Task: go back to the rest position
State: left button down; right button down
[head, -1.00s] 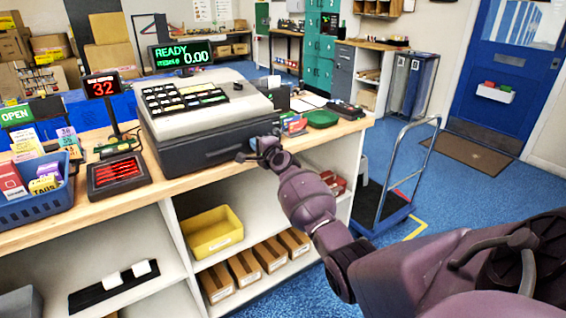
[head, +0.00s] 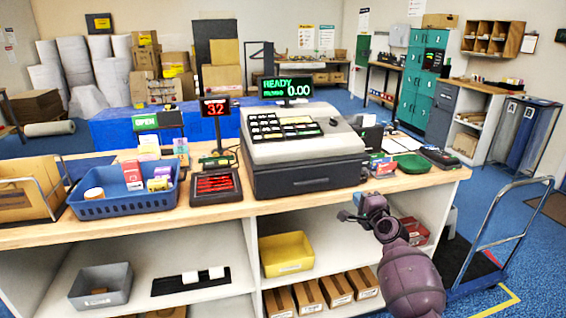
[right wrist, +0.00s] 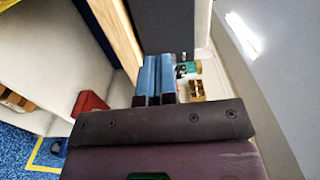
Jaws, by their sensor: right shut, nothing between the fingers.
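My right gripper (head: 347,216) is shut and empty. In the head view it hovers in front of the counter (head: 440,183), just below its front edge and apart from the cash register (head: 305,152). In the right wrist view its blue fingers (right wrist: 155,78) lie side by side with nothing between them. The register stands closed on the counter, its display (head: 287,87) reading READY and 0.00. My left gripper is not in view.
A blue basket (head: 128,204) and a red-lit pad (head: 216,186) stand left of the register. The shelf below holds a yellow bin (head: 286,268), a grey bin (head: 100,297) and several cardboard boxes. A hand trolley (head: 483,235) stands on the floor at right.

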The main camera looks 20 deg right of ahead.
jog(key=s+a+f+n+g+y, duration=0.1)
jog(key=s+a+f+n, duration=0.1)
jog(key=s+a+n, duration=0.35)
jog(key=s+a+f+n+g, duration=0.1)
jog(key=s+a+f+n, duration=0.2)
jog(key=a+n, duration=0.55)
jog(key=s+a+f+n+g, duration=0.1)
jog(key=s+f, duration=0.4)
jog(key=s, duration=0.5)
jog(key=s+a+f+n+g, duration=0.2)
jog(key=s+f, duration=0.4)
jog(key=s, duration=0.3)
jog(key=s+a+f+n+g, duration=0.1)
jog(key=s+a+f+n, duration=0.2)
jog(key=s+f, duration=0.3)
jog(key=s, duration=0.4)
jog(key=shift+s+a+g+y, duration=0.15)
jog(key=shift+s+g+y, duration=0.15)
jog(key=shift+g, duration=0.1)
